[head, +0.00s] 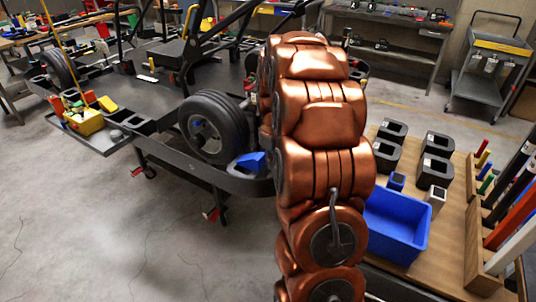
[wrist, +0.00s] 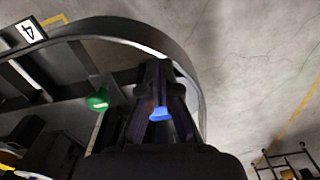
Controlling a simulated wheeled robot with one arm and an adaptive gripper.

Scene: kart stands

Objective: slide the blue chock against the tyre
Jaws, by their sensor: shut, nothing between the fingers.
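The blue chock (head: 252,162) is a wedge on the dark tray of the kart stand, by the lower right of the black tyre (head: 214,125). I cannot tell whether it touches the tyre. In the head view my copper arm hides my gripper. In the wrist view my dark gripper (wrist: 157,66) is shut over the stand, near its curved rim. A small blue patch (wrist: 160,114) shows between the finger links; I cannot tell whether it is the chock. The tyre is not clear in the wrist view.
The stand's curved rim (wrist: 120,28) borders the tray; a green knob (wrist: 97,101) stands inside it. A blue bin (head: 398,226) and several black blocks stand on the wooden table (head: 455,203) at right. A side tray (head: 98,140) juts out left. The floor at lower left is clear.

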